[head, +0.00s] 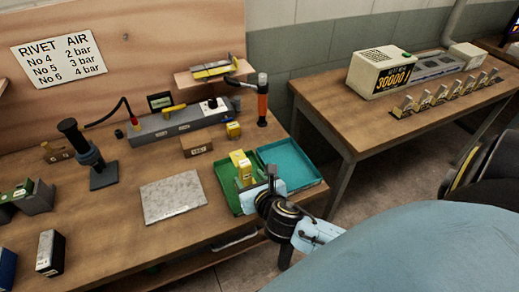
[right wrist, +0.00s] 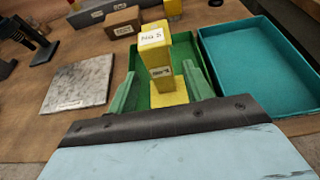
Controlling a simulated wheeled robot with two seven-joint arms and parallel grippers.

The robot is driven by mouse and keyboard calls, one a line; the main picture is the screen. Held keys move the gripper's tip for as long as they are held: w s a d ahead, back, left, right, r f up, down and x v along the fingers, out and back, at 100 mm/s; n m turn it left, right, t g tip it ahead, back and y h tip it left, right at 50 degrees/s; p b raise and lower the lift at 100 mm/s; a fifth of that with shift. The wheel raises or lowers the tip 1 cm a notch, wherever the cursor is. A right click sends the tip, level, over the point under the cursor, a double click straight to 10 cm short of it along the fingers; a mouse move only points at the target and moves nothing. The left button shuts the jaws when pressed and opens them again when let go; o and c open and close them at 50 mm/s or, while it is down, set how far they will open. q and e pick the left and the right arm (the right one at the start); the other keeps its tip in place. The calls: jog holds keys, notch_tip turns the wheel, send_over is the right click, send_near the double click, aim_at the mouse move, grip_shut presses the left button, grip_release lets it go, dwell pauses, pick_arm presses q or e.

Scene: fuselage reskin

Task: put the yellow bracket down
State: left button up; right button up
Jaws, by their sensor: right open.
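The yellow bracket (head: 239,163) is in the green tray (head: 222,182) on the workbench. In the right wrist view the bracket (right wrist: 156,55) is an upright yellow piece with a labelled top and a yellow foot at its near end. My right gripper (head: 250,184) is at the tray's near end. Its two green fingers (right wrist: 160,86) are spread on either side of the bracket, with visible gaps. The bracket's underside is hidden, so its contact with the tray floor does not show. My left gripper is not in view.
A teal tray (head: 290,166) adjoins the green one on the right. A grey speckled plate (head: 173,197) lies to the left. A small brown block (head: 197,145) and a yellow block (head: 233,130) stand behind. An orange-handled tool (head: 262,100) stands at the back right.

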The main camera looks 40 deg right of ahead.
jog(key=v, duration=0.8)
jog(key=shift+s, duration=0.1)
